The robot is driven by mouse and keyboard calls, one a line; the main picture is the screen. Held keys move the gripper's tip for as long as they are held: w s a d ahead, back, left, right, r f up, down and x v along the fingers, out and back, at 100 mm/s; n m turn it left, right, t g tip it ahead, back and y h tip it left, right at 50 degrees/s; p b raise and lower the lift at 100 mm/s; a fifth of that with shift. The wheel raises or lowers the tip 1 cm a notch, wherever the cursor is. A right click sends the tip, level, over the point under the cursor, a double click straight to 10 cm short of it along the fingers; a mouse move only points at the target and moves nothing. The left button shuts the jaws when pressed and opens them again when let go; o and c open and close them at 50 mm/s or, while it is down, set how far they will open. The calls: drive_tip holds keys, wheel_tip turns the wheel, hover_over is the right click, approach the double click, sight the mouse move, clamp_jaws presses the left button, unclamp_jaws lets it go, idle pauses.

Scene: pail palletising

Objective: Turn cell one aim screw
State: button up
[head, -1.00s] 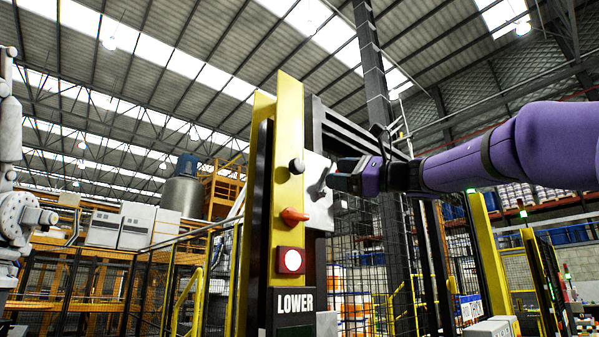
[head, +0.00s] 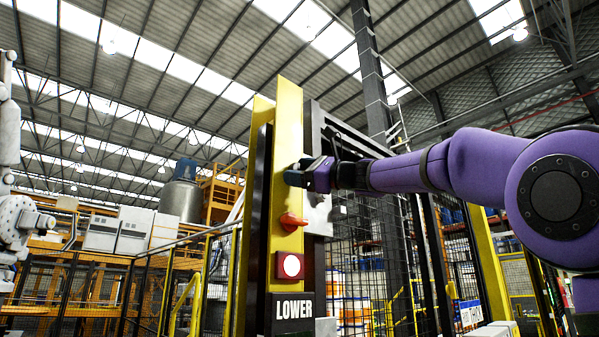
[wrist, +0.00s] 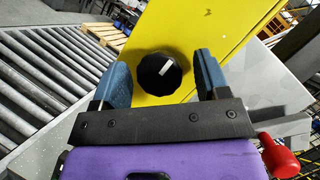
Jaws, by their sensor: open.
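A dark round knob (wrist: 158,76) with a white mark on its face, which I take for the aim screw, sits on a yellow post (head: 287,122). The post also shows in the wrist view (wrist: 205,22). My gripper (head: 298,174) is open at the post's face, over the knob's place, and hides the knob in the head view. In the wrist view the blue fingers stand on either side of the knob, with visible gaps. I cannot tell how deep the fingertips reach along it.
The wrist view shows a red handle (wrist: 278,155) at right and a roller conveyor (wrist: 50,75) at left. Mesh fencing (head: 350,255) stands behind.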

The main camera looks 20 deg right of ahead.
drive_tip(key=shift+c, duration=0.2)
drive_tip(key=c, duration=0.9)
drive_tip(key=shift+o, duration=0.2)
drive_tip(key=shift+n+g, duration=0.3)
drive_tip(key=n+g, duration=0.1)
drive_tip(key=n, duration=0.1)
drive_tip(key=shift+w+n, duration=0.1)
drive_tip(key=shift+n, duration=0.3)
drive_tip(key=shift+n+g+h, duration=0.5)
drive_tip(key=shift+n+g, duration=0.4)
drive_tip(key=shift+n, duration=0.7)
